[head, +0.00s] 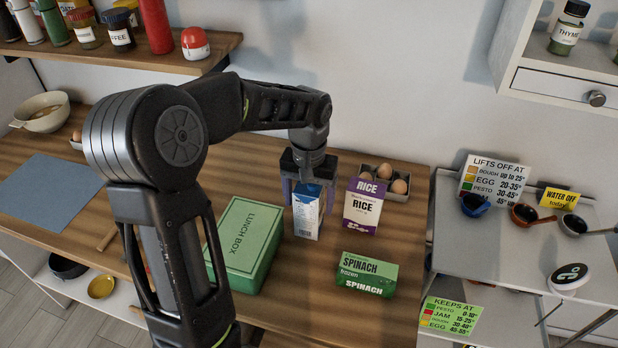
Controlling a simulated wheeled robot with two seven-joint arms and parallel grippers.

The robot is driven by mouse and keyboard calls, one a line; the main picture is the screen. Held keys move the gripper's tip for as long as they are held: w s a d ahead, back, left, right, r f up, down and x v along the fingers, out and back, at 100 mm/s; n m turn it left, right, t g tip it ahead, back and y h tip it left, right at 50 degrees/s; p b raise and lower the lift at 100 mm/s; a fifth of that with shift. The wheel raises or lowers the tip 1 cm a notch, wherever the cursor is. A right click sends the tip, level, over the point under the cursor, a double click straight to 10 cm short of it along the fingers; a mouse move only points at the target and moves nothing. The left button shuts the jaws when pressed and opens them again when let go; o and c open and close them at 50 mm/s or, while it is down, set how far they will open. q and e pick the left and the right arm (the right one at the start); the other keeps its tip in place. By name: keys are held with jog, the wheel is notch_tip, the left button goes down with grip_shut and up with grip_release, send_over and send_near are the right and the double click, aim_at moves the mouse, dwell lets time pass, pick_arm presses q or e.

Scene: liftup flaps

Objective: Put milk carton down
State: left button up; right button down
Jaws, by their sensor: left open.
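The milk carton (308,214) is a small blue and white box standing upright on the wooden counter (310,310), between the green lunch box and the rice box. My left gripper (308,186) points down at the carton's top from behind, its fingers on either side and open. The carton hides part of the fingers, so I cannot tell whether they touch it. My right gripper is not in view.
The green lunch box (247,240) is close on the left and the rice box (362,207) close on the right. An egg tray (398,195) stands behind, the spinach box (367,275) in front. A white shelf unit (480,245) stands at the right. Bare counter lies in front of the carton.

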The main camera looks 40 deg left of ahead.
pick_arm(q)
notch_tip(320, 180, up, 11)
jog(key=shift+r+b, duration=0.1)
jog(key=shift+b, duration=0.25)
jog(key=shift+o, duration=0.4)
